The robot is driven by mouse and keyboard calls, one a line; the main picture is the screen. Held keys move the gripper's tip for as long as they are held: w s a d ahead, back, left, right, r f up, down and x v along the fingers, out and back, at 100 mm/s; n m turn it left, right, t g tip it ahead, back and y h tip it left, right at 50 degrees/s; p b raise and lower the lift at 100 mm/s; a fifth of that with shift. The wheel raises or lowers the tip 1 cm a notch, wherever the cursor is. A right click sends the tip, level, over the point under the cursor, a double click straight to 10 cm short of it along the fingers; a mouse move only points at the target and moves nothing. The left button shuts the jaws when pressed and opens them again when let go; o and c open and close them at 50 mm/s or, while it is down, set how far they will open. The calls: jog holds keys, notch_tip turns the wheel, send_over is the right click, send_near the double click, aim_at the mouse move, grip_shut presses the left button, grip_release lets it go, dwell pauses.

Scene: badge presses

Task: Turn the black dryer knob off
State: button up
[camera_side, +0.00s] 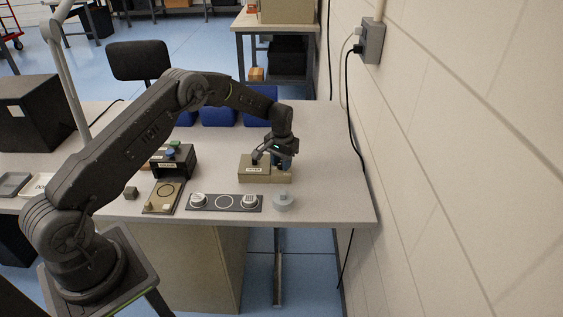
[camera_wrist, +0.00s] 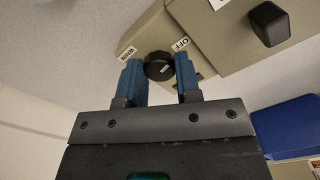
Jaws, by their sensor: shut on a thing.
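The beige dryer box (camera_side: 262,174) stands on the table under my gripper (camera_side: 282,160), with a label on its front. In the wrist view, a round black knob (camera_wrist: 158,66) sits on a low beige part between an OFF label (camera_wrist: 181,44) and a WARM label (camera_wrist: 126,54). My gripper's blue fingers (camera_wrist: 158,72) stand on both sides of this knob and are shut on it. A small pale mark shows on the knob; I cannot tell which label it points at. The side view hides this knob behind the gripper.
A dark press (camera_side: 175,160), a strip with round dies (camera_side: 227,202) and a grey round piece (camera_side: 283,201) stand nearby. Blue bins (camera_side: 220,115) are behind; the wall is right.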

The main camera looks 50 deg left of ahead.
aim_at(281, 163)
jog(key=shift+m, duration=1.2)
jog(key=o, duration=0.6)
notch_tip(281, 163, up, 14)
jog(key=shift+f, duration=0.1)
